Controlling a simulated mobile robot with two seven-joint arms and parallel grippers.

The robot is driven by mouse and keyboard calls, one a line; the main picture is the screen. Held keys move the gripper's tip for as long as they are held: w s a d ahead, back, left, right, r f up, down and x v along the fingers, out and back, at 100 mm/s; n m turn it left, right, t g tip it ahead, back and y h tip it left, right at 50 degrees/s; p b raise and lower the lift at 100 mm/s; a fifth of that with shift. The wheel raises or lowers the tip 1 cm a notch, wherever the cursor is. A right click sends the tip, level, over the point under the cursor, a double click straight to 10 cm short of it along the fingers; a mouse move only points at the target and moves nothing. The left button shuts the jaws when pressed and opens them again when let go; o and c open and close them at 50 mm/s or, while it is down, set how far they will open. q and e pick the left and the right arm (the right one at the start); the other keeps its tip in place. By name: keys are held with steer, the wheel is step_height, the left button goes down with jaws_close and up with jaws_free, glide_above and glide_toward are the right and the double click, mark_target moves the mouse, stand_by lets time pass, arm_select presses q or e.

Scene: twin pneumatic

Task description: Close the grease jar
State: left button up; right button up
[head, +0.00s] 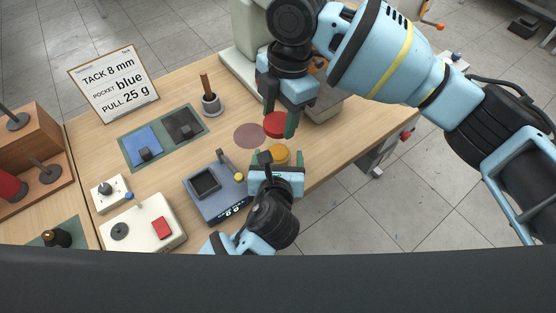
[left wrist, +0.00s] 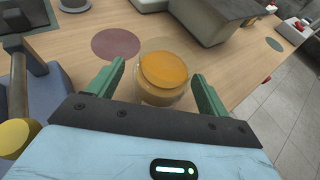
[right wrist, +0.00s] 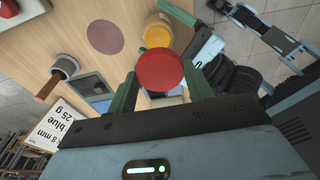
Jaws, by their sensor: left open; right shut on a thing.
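The grease jar (head: 279,151) stands without a lid on the wooden table, its orange grease showing. In the left wrist view the jar (left wrist: 164,72) sits between the fingers of my left gripper (left wrist: 158,76), with a visible gap on both sides. My left gripper (head: 277,158) is open. My right gripper (head: 280,118) is shut on the round red lid (head: 275,125). In the right wrist view the lid (right wrist: 160,69) is between the green fingers, and the jar (right wrist: 158,32) shows beyond it. The lid is apart from the jar.
A mauve round mat (head: 250,136) lies left of the lid. A blue-grey device (head: 215,205) with a lever stands left of my left gripper. A grey machine (head: 245,50) stands behind my right gripper. The table's right edge is near the jar.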

arm_select(q)
steer(key=shift+w+f, duration=0.25)
steer(key=shift+w, duration=0.3)
steer(key=shift+c, duration=0.2)
steer(key=c, duration=1.4)
steer(key=shift+c, duration=0.2)
arm_select(e)
steer(key=shift+f, duration=2.5)
